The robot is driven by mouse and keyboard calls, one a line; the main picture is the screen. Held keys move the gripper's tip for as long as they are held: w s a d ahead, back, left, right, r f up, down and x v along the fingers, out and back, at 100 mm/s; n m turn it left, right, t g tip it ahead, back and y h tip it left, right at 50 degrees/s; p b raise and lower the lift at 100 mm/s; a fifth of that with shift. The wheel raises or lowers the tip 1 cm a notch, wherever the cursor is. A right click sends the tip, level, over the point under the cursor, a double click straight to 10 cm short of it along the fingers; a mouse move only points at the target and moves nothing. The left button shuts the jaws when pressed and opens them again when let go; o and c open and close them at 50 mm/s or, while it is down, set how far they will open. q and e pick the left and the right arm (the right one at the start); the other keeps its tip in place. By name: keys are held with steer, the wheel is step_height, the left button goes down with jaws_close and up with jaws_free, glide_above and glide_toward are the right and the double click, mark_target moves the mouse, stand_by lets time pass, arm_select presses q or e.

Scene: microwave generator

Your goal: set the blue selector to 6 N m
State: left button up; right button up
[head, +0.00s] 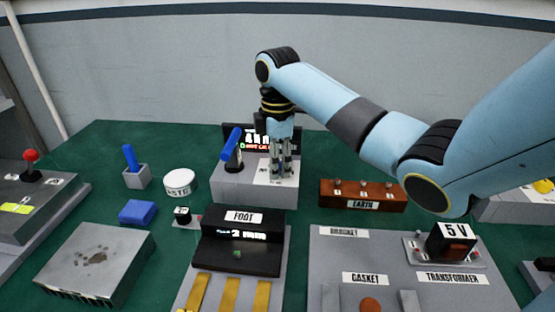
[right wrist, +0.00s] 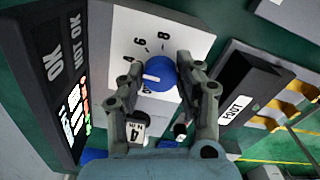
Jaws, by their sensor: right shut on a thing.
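The blue selector (right wrist: 163,77) is a round knob on a white dial plate (right wrist: 189,43) with printed numbers. Its white mark points to the left in the right wrist view, below the 4 and away from the 6 and 8; the exact value is unclear. My right gripper (right wrist: 158,92) has one finger on each side of the knob and is shut on it. In the head view the right gripper (head: 282,172) points down onto the grey box (head: 230,187), and its fingers hide the selector. My left gripper is not in view.
A dark display panel (head: 238,137) rises behind. The FOOT unit (head: 240,240) is in front, and the brown EARTH block (head: 362,195) is to the right.

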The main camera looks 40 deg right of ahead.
steer(key=m+p, duration=0.1)
steer(key=p, duration=0.1)
steer(key=m+p, duration=0.1)
steer(key=p, duration=0.1)
steer(key=m+p, duration=0.2)
steer(key=shift+r, duration=0.25)
steer(key=shift+f+m+p, duration=0.2)
steer(key=shift+m+p, duration=1.4)
steer(key=o, duration=1.1)
steer(key=shift+o, duration=0.2)
step_height(320, 180, up, 12)
steer(key=shift+f, duration=0.1)
